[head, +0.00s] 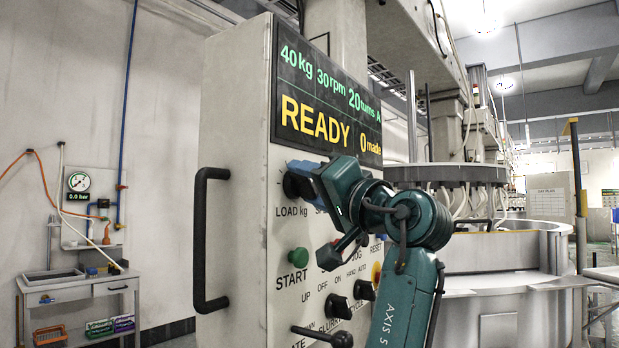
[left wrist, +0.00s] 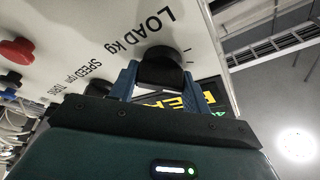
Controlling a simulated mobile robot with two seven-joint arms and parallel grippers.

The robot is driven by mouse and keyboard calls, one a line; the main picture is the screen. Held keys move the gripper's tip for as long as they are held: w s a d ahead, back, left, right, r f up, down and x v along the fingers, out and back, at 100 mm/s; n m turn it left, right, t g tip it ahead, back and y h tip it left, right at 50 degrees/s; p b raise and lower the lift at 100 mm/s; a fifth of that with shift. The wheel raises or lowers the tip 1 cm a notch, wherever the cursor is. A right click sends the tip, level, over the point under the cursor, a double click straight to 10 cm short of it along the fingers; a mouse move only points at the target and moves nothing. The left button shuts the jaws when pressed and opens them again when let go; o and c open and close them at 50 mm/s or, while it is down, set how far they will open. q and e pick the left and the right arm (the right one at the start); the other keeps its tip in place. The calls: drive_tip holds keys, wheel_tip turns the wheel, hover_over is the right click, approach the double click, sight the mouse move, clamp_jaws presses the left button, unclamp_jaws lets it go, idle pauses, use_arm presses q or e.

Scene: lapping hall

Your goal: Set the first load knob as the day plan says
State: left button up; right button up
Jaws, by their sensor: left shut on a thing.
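The load knob (head: 292,184) is a black knob above the label "LOAD kg" on the machine's control panel. My left gripper (head: 303,180) is shut on it. In the left wrist view the blue fingers of my left gripper (left wrist: 163,82) stand on both sides of the black load knob (left wrist: 161,62). The knob's pointer setting cannot be read. The display (head: 327,105) shows 40 kg, 30 rpm, 20 turns, A, READY and 0 made. My right gripper is not in view.
A green START button (head: 298,256) and several black switches sit below the knob. A black handle (head: 199,240) sticks out of the cabinet's left side. A small bench (head: 75,287) stands at the left wall. The round lapping machine (head: 500,262) is at the right.

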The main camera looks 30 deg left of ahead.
use_arm(q)
drive_tip(key=shift+r+m+h+p, duration=0.1)
drive_tip(key=shift+m+h+p, duration=0.5)
drive_tip(key=shift+m, duration=0.8)
drive_tip(key=shift+t, duration=0.4)
drive_tip(key=o, duration=1)
drive_tip(key=shift+c, duration=0.2)
drive_tip(key=shift+d, duration=0.1)
drive_tip(key=b+v, duration=0.1)
drive_tip(key=v, duration=1.2)
drive_tip(key=shift+b, duration=0.4)
